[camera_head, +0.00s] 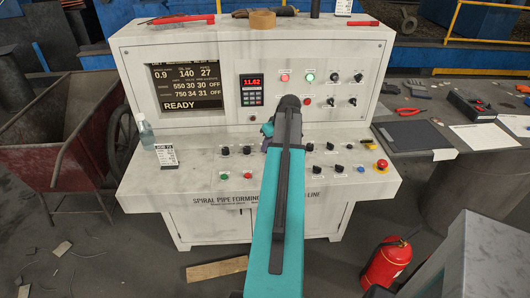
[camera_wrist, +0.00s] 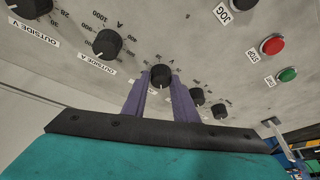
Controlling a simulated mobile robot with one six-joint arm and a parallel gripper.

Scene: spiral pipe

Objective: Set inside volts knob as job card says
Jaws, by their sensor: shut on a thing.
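My gripper (camera_wrist: 161,90) has its two purple fingers on either side of a black knob (camera_wrist: 161,74) with a white pointer line, and is shut on it. In the head view my gripper (camera_head: 268,132) is at the console, mostly hidden behind my arm, and the held knob is hidden. The held knob's name label is not readable. In the wrist view the outside A knob (camera_wrist: 107,43) and outside V knob (camera_wrist: 30,6) lie to its left. The job card (camera_head: 166,156) stands at the console's left, too small to read beyond its heading.
The display (camera_head: 188,86) shows READY and rows of figures. Two smaller black knobs (camera_wrist: 197,96) sit close right of the held knob. A red emergency button (camera_head: 382,164) is at the panel's right. A spray bottle (camera_head: 145,130) stands near the card.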

